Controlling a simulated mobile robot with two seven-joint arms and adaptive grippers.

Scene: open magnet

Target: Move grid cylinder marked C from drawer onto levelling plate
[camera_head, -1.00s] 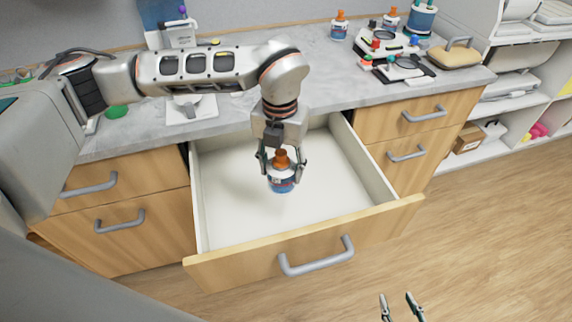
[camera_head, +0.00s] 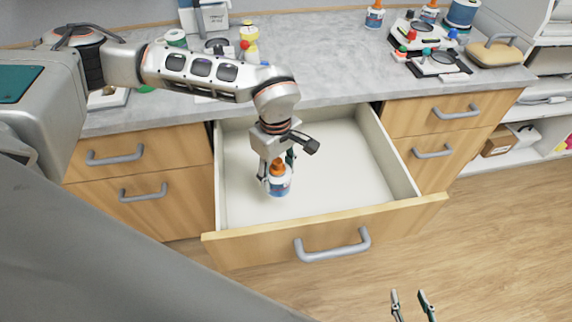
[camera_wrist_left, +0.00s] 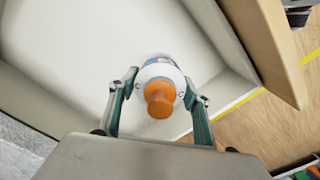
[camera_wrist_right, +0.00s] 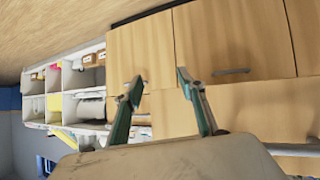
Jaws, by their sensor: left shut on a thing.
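A small white and blue bottle with an orange cap (camera_head: 278,184) is in the open drawer (camera_head: 340,170), in the left part near the front. My left gripper (camera_head: 276,172) is shut on it, one finger on each side. In the left wrist view the orange cap (camera_wrist_left: 160,98) points toward the camera between the fingers. I cannot tell whether the bottle touches the drawer floor. My right gripper (camera_head: 410,294) is open and empty, low in front of the cabinet. I cannot identify the levelling plate for sure.
The drawer front (camera_head: 330,240) rises before the bottle. The counter's middle is clear.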

